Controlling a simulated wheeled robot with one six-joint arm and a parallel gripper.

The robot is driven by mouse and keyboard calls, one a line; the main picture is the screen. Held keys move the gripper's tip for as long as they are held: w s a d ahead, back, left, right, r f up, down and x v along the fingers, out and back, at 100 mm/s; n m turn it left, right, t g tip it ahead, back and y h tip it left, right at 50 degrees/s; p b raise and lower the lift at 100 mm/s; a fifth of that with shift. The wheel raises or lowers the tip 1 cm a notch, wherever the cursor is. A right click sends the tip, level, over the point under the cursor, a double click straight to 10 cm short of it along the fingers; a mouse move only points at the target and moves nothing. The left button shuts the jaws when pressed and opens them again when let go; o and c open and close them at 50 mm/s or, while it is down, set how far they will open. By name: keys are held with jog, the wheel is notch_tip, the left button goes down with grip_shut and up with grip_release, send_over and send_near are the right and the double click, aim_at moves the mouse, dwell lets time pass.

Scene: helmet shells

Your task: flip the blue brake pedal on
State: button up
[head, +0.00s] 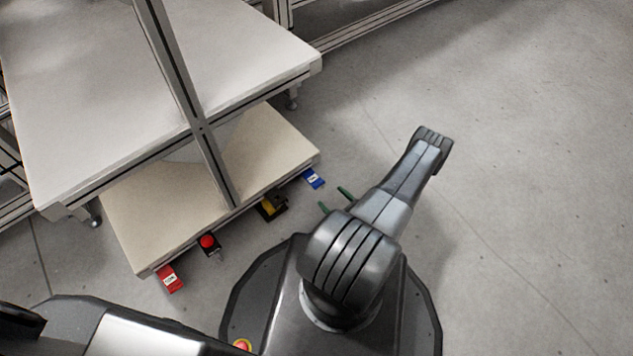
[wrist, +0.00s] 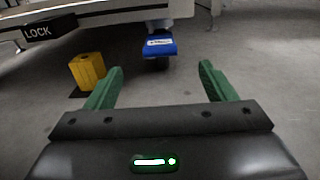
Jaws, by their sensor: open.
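The blue brake pedal (head: 314,179) sticks out from the lower edge of the cart, at its right end in the head view. In the wrist view the blue pedal (wrist: 160,47) is ahead, near the top middle, with a white label on it and a dark caster below. My gripper (head: 334,199) is open and empty, with green fingers. In the wrist view my gripper (wrist: 162,82) points toward the pedal, which shows between and beyond the fingertips. The fingers are apart from the pedal.
The cart's lower shelf (head: 150,215) and a larger table (head: 100,90) stand at the left. A yellow block (head: 270,206), a red button (head: 208,242) and a red pedal (head: 170,278) line the shelf's front edge. A black LOCK label (wrist: 50,29) is at upper left. Floor at right is clear.

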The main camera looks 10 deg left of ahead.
aim_at(317, 183)
jog(key=b+x, duration=0.2)
jog(key=x, duration=0.9)
jog(key=shift+w+a+b, duration=0.2)
jog(key=shift+a+b, duration=0.05)
jog(key=shift+b, duration=0.15)
